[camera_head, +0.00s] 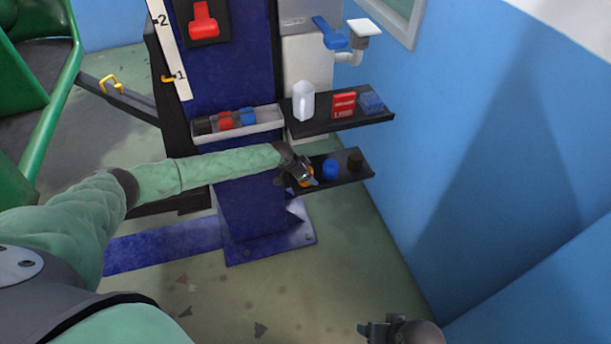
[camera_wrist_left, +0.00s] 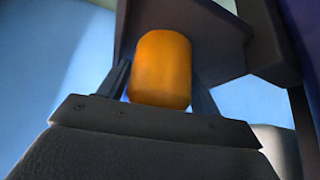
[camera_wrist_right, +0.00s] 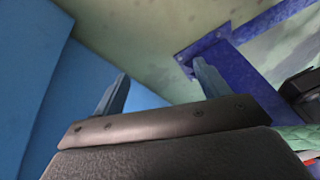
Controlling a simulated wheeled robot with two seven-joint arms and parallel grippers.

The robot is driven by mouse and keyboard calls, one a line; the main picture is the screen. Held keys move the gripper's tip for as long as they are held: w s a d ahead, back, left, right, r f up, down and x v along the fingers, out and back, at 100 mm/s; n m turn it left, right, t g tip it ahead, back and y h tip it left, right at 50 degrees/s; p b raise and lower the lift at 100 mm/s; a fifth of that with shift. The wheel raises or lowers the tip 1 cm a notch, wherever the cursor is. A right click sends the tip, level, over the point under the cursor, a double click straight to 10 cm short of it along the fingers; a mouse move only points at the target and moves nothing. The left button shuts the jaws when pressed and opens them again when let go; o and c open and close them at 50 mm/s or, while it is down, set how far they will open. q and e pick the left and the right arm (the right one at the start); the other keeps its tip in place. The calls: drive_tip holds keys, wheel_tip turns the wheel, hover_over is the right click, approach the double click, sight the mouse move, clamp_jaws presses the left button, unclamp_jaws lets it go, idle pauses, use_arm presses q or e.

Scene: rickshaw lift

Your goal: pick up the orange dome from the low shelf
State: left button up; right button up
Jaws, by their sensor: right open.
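The orange dome (camera_wrist_left: 160,70) stands between the two fingers of my left gripper (camera_head: 302,174), which is shut on it with a finger against each side. In the head view only a little of the dome (camera_head: 307,183) shows, because the gripper covers most of it. It is at the left end of the low black shelf (camera_head: 342,169); I cannot tell whether it touches the shelf. My right gripper (camera_head: 376,330) is open and empty, low at the bottom of the head view, with its spread fingers also in the right wrist view (camera_wrist_right: 160,85).
A blue piece (camera_head: 330,169) and a dark piece (camera_head: 354,160) stand to the right on the low shelf. A blue post (camera_head: 240,180) stands left; a blue wall is right.

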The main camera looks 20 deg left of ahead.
use_arm(q)
drive_tip(key=c, duration=0.7)
drive_tip(key=shift+r, duration=0.1)
